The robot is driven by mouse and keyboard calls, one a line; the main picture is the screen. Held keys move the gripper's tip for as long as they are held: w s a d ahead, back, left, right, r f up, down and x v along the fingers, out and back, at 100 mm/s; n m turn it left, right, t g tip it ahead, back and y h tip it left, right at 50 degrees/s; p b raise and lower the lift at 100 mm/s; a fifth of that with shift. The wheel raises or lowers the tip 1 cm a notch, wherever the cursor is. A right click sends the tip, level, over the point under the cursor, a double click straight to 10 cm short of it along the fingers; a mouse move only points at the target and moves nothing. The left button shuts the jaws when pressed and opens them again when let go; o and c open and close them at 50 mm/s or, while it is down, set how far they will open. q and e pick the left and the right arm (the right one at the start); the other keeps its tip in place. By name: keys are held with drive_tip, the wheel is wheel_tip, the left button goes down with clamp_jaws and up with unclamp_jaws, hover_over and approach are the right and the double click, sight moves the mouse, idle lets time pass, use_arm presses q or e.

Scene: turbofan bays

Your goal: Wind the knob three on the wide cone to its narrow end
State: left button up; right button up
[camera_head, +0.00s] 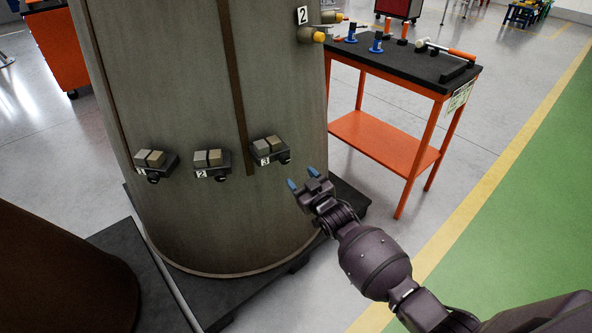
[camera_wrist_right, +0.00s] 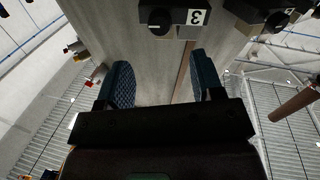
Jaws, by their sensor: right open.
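The wide cone (camera_head: 190,85) is a large grey-brown tapered casing standing on a dark base. On its side is a row of small dark boxes with two light blocks on top, labelled 1, 2 and 3. Knob three (camera_head: 284,159) is a small black round knob on the box labelled 3; it also shows in the right wrist view (camera_wrist_right: 158,21), above the fingers, with a pale line on its face. Any wedge marking around it is too small to read. My right gripper (camera_head: 301,180) is open and empty, just right of and below knob three, apart from it. My left gripper is out of view.
An orange trolley (camera_head: 404,68) with a black top and tools stands to the right behind the cone. Yellow-tipped fittings (camera_head: 318,36) stick out of the cone's upper right. A dark brown rounded body (camera_head: 55,275) fills the lower left. Green floor (camera_head: 520,220) is clear at right.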

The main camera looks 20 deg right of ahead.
drive_tip(key=shift+s+d, duration=0.2)
drive_tip(key=shift+s, duration=1)
